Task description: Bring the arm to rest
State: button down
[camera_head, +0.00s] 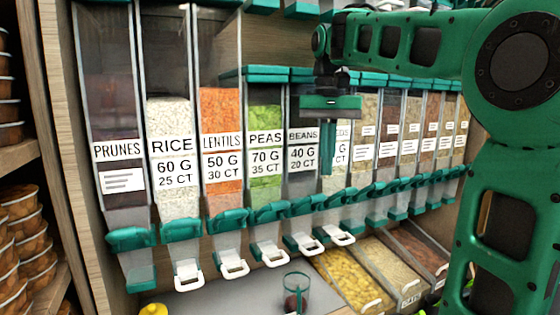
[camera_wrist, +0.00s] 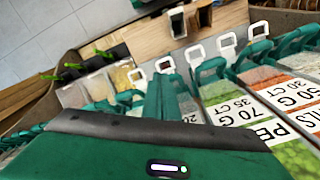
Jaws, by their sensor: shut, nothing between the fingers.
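My green gripper (camera_head: 328,165) hangs pointing down in front of the dispensers, before the beans and the one to its right. Its fingers are together with nothing between them. In the wrist view the shut fingers (camera_wrist: 172,100) stick out past the dark edge of the green gripper body, toward the dispenser outlets. My green arm fills the upper right and right side of the head view. I cannot tell whether the fingers touch a dispenser.
Dispensers stand in a row: prunes (camera_head: 112,110), rice (camera_head: 172,120), lentils (camera_head: 220,115), peas (camera_head: 265,125). A cup with dark contents (camera_head: 296,292) stands on the grey counter (camera_head: 240,296). Open bins (camera_head: 350,280) lie at lower right. Packed jars (camera_head: 22,235) fill the left shelf.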

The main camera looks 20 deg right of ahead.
jog(key=shift+s, duration=0.1)
dwell(0.4)
jog(key=s+d+f, duration=0.1)
jog(key=s+f, duration=1)
jog(key=f, duration=0.3)
jog(key=s+d+f, duration=0.2)
jog(key=s+f, duration=1)
jog(key=f, duration=0.2)
jog(key=shift+d, duration=0.15)
jog(key=shift+w+f, duration=0.2)
jog(key=shift+w, duration=0.35)
